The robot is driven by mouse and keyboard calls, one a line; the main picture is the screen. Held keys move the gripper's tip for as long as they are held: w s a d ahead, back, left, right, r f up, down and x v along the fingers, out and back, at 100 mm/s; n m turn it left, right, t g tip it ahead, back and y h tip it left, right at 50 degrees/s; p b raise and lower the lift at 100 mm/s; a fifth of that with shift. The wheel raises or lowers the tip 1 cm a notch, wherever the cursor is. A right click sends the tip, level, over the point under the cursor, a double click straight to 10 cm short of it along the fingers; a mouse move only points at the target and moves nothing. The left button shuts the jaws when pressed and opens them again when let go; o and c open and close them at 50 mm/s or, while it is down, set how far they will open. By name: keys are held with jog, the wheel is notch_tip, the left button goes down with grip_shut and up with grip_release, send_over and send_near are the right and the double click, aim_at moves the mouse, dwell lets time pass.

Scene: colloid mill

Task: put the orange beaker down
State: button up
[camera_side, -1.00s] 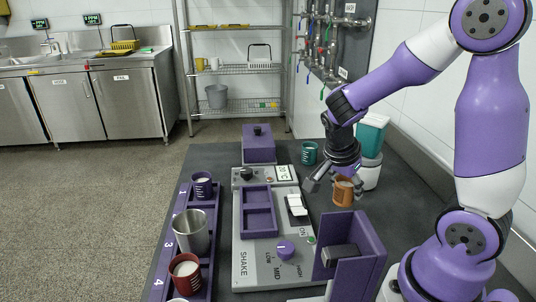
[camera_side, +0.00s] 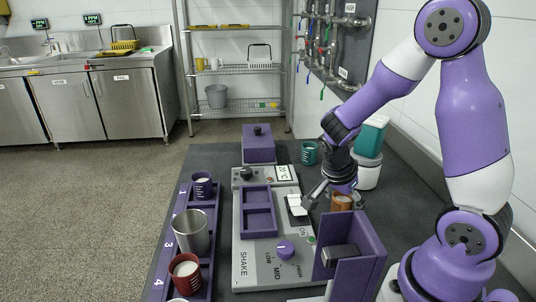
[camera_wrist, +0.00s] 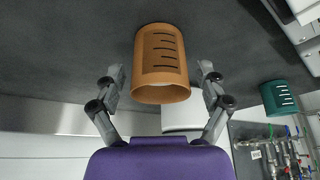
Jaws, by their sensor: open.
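The orange beaker (camera_side: 342,203) is on the dark table behind the purple open-fronted box, partly hidden by my gripper and the box edge. In the wrist view the orange beaker (camera_wrist: 161,63) shows dark graduation marks, with its rim toward me. My gripper (camera_side: 335,195) is low at the beaker in the side view. In the wrist view my gripper (camera_wrist: 161,75) is open, with one finger on each side of the beaker and a visible gap at both sides. Whether the beaker's base is flat on the table is hidden in the side view.
The purple box (camera_side: 352,250) stands close in front of the beaker. The grey control panel (camera_side: 253,270) with a white switch lies left. A green beaker (camera_side: 309,153) and a teal-topped white container (camera_side: 368,172) stand behind. A purple rack (camera_side: 186,205) holds several cups at far left.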

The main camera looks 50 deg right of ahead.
jog(key=shift+r, duration=0.1)
jog(key=s+a+r+n+t+y, duration=0.1)
jog(key=a+r+n+t+y, duration=0.3)
jog(key=a+r+n, duration=0.9)
notch_tip(320, 180, up, 3)
jog(key=n+t, duration=0.2)
jog(key=n, duration=0.4)
jog(key=shift+s+a+f+n+y, duration=0.2)
jog(key=shift+s+a+n+y, duration=0.1)
jog(key=shift+a+n, duration=0.1)
